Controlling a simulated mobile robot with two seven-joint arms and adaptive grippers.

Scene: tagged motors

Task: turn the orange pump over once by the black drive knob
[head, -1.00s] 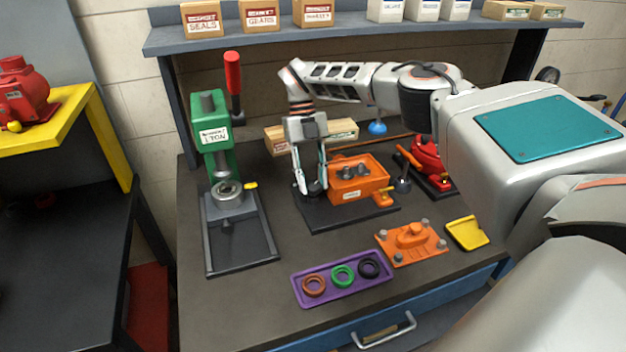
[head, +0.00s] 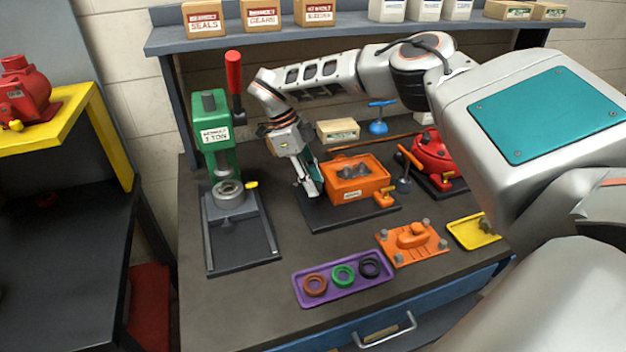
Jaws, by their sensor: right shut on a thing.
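The orange pump (head: 358,183) sits open-topped on a dark base plate (head: 330,216) on the workbench, with grey parts showing in its top. An orange fitting (head: 384,197) is at its right. My right gripper (head: 311,188) is at the pump's left side, tilted, its fingers pointing down to the right. It is shut at the place of the black drive knob; the fingers hide the knob itself. My left gripper is not in view.
The green press (head: 214,148) stands left of the pump. In front lie a purple tray (head: 342,290) with rings, an orange cover plate (head: 411,242) and a yellow tray (head: 465,236). A red pump (head: 433,152) stands to the right.

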